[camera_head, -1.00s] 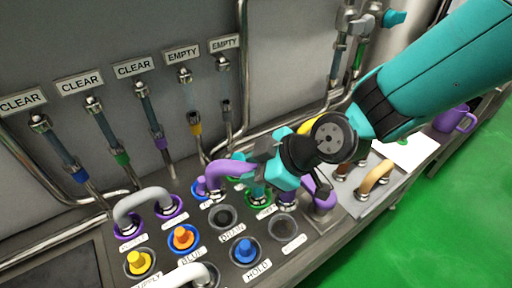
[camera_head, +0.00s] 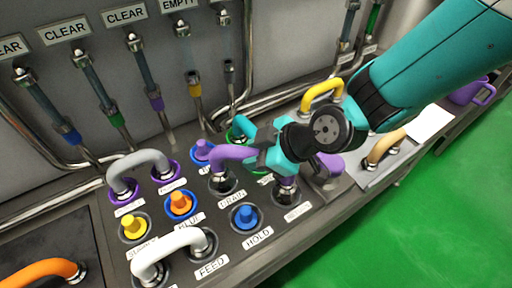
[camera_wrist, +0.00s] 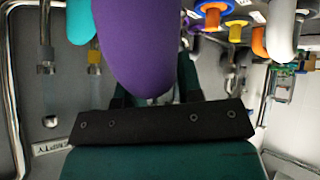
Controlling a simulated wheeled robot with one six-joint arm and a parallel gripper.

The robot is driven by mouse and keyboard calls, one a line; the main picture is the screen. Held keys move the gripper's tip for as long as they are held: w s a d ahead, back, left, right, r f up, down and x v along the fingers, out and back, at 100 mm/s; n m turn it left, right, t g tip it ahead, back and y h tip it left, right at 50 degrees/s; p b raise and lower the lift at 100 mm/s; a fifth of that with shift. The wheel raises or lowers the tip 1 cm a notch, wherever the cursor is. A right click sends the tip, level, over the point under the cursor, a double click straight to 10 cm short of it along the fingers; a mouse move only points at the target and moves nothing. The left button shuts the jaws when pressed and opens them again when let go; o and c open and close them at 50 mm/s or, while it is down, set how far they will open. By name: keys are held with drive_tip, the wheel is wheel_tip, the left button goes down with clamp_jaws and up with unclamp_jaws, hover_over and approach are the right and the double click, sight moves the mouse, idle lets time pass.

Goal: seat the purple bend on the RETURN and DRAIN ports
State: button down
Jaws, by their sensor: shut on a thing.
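The purple bend (camera_head: 230,156) is held by my gripper (camera_head: 264,158) over the port panel. Its left metal end is at the DRAIN port, above the DRAIN label (camera_head: 233,198). Its right metal end (camera_head: 286,184) is at the port behind the RETURN label (camera_head: 297,213). Both ends hide their ports, and I cannot tell whether they are fully seated. My gripper is shut on the bend's middle and hides part of it. In the wrist view, the purple bend (camera_wrist: 138,42) fills the space before the black gripper bar (camera_wrist: 160,124).
A teal bend (camera_head: 244,126) stands close behind my gripper. A purple piece (camera_head: 330,163) is just right of it. A blue plug (camera_head: 245,216), a white bend (camera_head: 180,238) and a grey bend (camera_head: 136,164) are nearby. A yellow bend (camera_head: 322,91) stands farther back.

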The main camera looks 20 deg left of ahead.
drive_tip(key=shift+f+b, duration=1.6)
drive_tip(key=shift+f, duration=0.5)
drive_tip(key=c, duration=0.7)
unclamp_jaws()
drive_tip(key=shift+f, duration=0.1)
drive_tip(key=shift+d, duration=0.1)
drive_tip(key=b+v, duration=0.2)
drive_tip(key=v, duration=1.5)
drive_tip(key=shift+r+b, duration=0.2)
drive_tip(key=shift+b, duration=0.1)
drive_tip(key=shift+s, duration=0.1)
